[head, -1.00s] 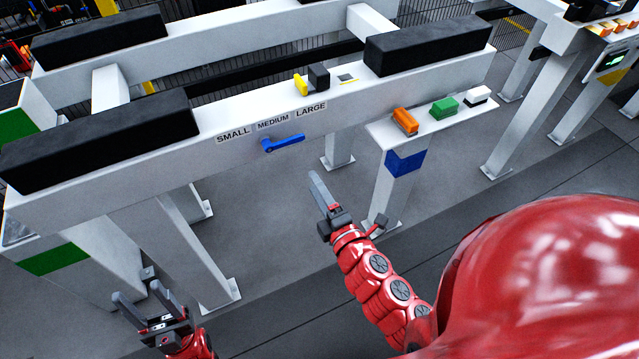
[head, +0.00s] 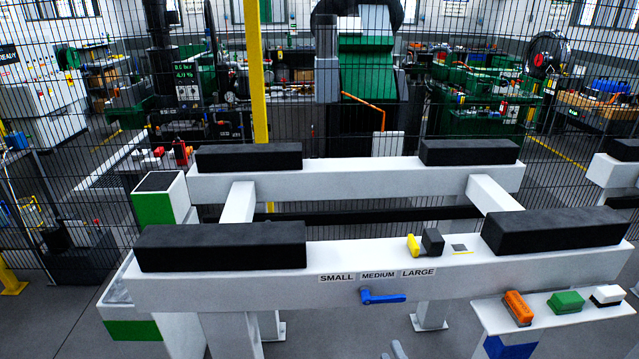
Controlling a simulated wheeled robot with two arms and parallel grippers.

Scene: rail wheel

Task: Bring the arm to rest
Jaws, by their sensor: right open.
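Only the grey fingertips of my right gripper (head: 393,350) show, at the bottom edge of the head view. They are open, with nothing seen between them, in front of the white frame (head: 210,290) and below the blue lever (head: 382,297). The rest of my right arm is out of view. My left gripper and arm are out of view. The blue lever sits on the front beam under the SMALL, MEDIUM, LARGE labels (head: 377,276), its handle pointing right.
Black pads (head: 225,246) lie on the frame's beams. A yellow block (head: 413,245) and a black block (head: 432,242) stand on the front beam. A white stand (head: 540,318) at right carries orange, green and white-topped blocks. A wire fence closes the back.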

